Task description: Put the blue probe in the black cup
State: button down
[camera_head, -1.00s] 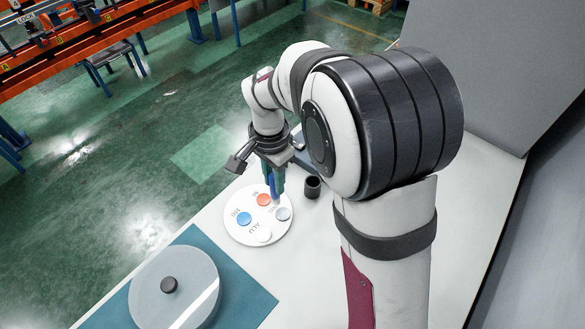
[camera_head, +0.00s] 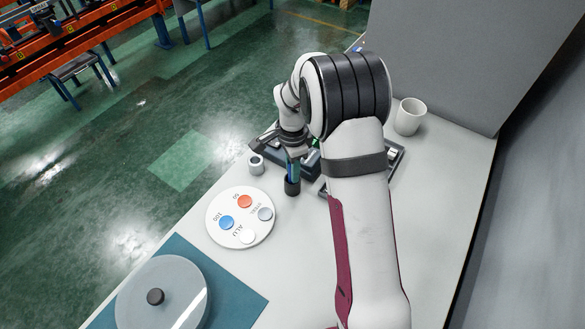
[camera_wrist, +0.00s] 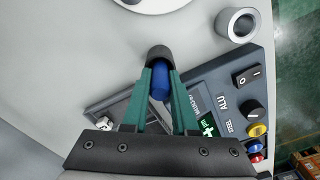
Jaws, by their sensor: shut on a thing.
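The black cup (camera_head: 292,188) stands on the white table, beyond the round white disc. My gripper (camera_head: 293,171) is right over it, pointing down, with its green fingers shut on the blue probe (camera_head: 290,172). In the head view the probe's lower end meets the cup's mouth. In the wrist view the blue probe (camera_wrist: 160,83) lies between the fingers (camera_wrist: 161,75), and its far end overlaps the black cup (camera_wrist: 157,53). I cannot tell how deep the tip sits in the cup.
A grey ring-shaped holder (camera_head: 256,165) stands left of the cup. A dark device with knobs (camera_wrist: 225,115) lies close behind the gripper. The white disc (camera_head: 232,234) with coloured spots is nearer. A white mug (camera_head: 409,117) stands at the right back.

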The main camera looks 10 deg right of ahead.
jog(key=shift+f, duration=0.15)
jog(key=c, duration=0.7)
grip_release()
notch_tip(320, 180, up, 12)
jog(key=s+a+r+n, duration=0.1)
jog(key=s+r+n, duration=0.4)
jog(key=s, duration=0.7)
jog(key=s+a+f+n+y, duration=0.1)
jog(key=s+n, duration=0.4)
jog(key=s, duration=1.3)
jog(key=shift+s+a+y, duration=0.35)
jog(key=shift+a+y, duration=0.05)
jog(key=shift+a, duration=0.2)
